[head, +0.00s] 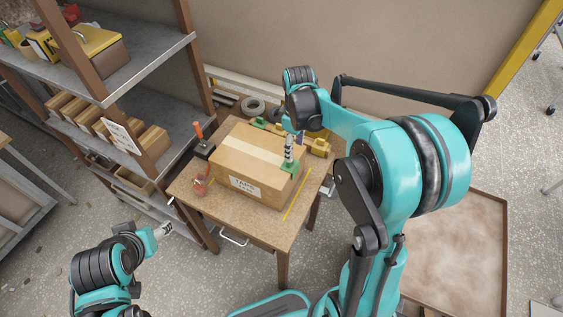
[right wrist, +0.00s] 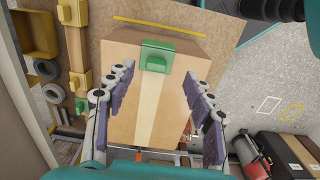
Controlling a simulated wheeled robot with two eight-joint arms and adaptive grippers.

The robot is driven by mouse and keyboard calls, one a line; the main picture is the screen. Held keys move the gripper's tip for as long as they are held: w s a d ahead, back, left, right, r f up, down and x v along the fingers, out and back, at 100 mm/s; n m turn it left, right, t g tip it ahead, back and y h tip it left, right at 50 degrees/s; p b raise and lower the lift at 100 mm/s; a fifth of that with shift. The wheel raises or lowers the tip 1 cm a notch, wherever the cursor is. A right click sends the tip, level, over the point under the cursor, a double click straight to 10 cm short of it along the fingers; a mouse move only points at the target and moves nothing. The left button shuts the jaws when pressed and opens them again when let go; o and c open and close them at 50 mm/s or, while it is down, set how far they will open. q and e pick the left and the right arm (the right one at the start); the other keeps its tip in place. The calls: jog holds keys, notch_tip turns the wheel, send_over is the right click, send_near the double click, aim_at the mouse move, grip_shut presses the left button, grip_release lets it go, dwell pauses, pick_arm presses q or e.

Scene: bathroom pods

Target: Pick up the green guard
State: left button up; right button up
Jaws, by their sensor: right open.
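The green guard (head: 290,169) sits on the top edge of a taped cardboard box (head: 232,160) on the wooden table. In the right wrist view the guard (right wrist: 157,56) is at the far edge of the box top, across the pale tape. My right gripper (head: 289,148) is over the box beside the guard. In the right wrist view its jaws (right wrist: 157,74) are spread and empty, with the guard ahead between the fingertip lines. Contact cannot be told. My left gripper (head: 165,230) is low at the left, away from the table, too small to read.
Yellow blocks (head: 319,147), a tape roll (head: 253,105) and another green piece (head: 259,123) lie behind the box. A yellow strip (head: 297,197) lies on the table in front. An orange-handled tool (head: 198,131) stands at the left, near a shelf rack (head: 150,75).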

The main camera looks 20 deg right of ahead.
aim_at(290, 165)
jog(key=shift+w+a+f+b, duration=0.15)
jog(key=shift+f+b, duration=0.05)
jog(key=shift+f, duration=0.45)
jog(key=shift+w+a+f+b, duration=0.1)
jog(key=shift+f+b, duration=0.05)
jog(key=shift+f, duration=0.45)
jog(key=f, duration=0.2)
jog(key=f+b, duration=0.1)
jog(key=w+f, duration=0.1)
jog(key=f, duration=0.1)
jog(key=shift+a+f, duration=0.1)
jog(key=shift+f, duration=0.25)
jog(key=shift+r, duration=0.1)
jog(key=shift+s, duration=0.1)
jog(key=c, duration=1.1)
